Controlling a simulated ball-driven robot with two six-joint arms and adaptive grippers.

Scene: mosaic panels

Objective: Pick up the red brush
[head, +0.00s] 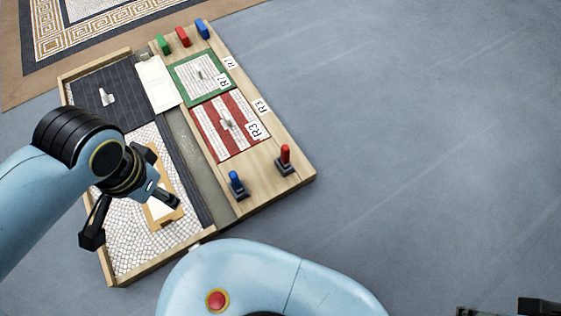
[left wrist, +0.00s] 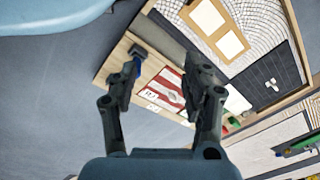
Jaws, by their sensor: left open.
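The red brush (head: 285,157) stands upright in a dark base at the lower right corner of the wooden board, in the head view. I cannot make it out in the left wrist view. A blue brush (head: 237,183) stands to its left; it also shows in the left wrist view (left wrist: 137,68), partly behind a finger. My left gripper (head: 130,216) hangs over the white mosaic panel, left of both brushes and apart from them. Its fingers are spread and empty in the left wrist view (left wrist: 163,78). Dark parts at the head view's bottom right edge may be my right gripper (head: 500,309).
The wooden board (head: 282,187) also carries a dark striped panel (head: 90,88), a green-bordered panel (head: 182,73), a red striped panel (head: 210,130) and a tan frame (head: 173,222). Green, red and blue blocks line its far edge. The grey floor to the right is clear.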

